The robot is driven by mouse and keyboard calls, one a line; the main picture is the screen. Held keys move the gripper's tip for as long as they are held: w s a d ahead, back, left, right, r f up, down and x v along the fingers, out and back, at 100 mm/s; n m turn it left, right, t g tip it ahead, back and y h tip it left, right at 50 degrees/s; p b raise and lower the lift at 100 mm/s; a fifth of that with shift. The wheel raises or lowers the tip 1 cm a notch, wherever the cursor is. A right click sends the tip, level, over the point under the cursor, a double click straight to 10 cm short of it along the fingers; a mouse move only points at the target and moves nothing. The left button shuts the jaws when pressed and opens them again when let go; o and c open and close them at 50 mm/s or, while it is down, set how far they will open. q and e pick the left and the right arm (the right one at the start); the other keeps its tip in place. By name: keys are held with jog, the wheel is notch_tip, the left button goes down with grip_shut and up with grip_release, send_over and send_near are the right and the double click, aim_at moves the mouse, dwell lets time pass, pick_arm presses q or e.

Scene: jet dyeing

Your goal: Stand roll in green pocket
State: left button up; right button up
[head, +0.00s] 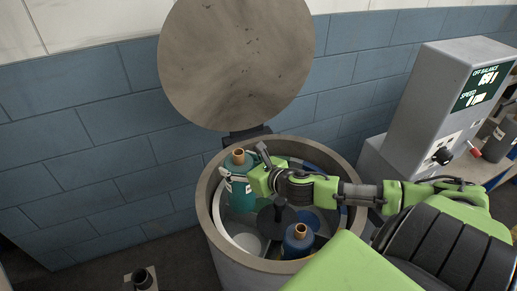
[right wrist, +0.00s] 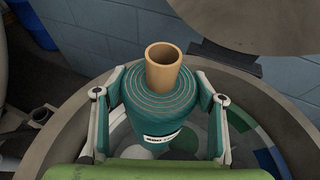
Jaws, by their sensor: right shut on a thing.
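A teal-green roll (head: 243,196) with a tan core tube and a white label is upright inside the rim of the round drum (head: 207,214). My right gripper (head: 238,180) is shut on it. In the right wrist view the roll (right wrist: 162,100) sits between the two fingers (right wrist: 160,118). Below it the drum floor shows white patches, and a green patch (right wrist: 238,120) shows at right. The roll hides the floor under it, so I cannot tell whether its base touches. My left gripper is out of view.
A blue roll (head: 298,241) with a tan core stands in the drum's front part. A dark hub (head: 277,218) is at the middle. The round lid (head: 237,60) is raised behind. A grey control box (head: 433,100) stands at right, and a brick wall is behind.

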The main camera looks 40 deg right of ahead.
jog(key=w+d+f+n+y+b, duration=0.25)
jog(key=d+f+b, duration=0.45)
jog(key=d, duration=0.5)
pick_arm(q)
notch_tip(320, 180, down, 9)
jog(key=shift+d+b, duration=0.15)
jog(key=shift+b, duration=0.2)
pick_arm(e)
notch_tip(320, 180, down, 9)
jog(key=shift+f+y, duration=0.2)
jog(key=shift+y, duration=0.25)
jog(key=shift+f, duration=0.15)
jog(key=o, duration=2)
jog(key=shift+s, duration=0.1)
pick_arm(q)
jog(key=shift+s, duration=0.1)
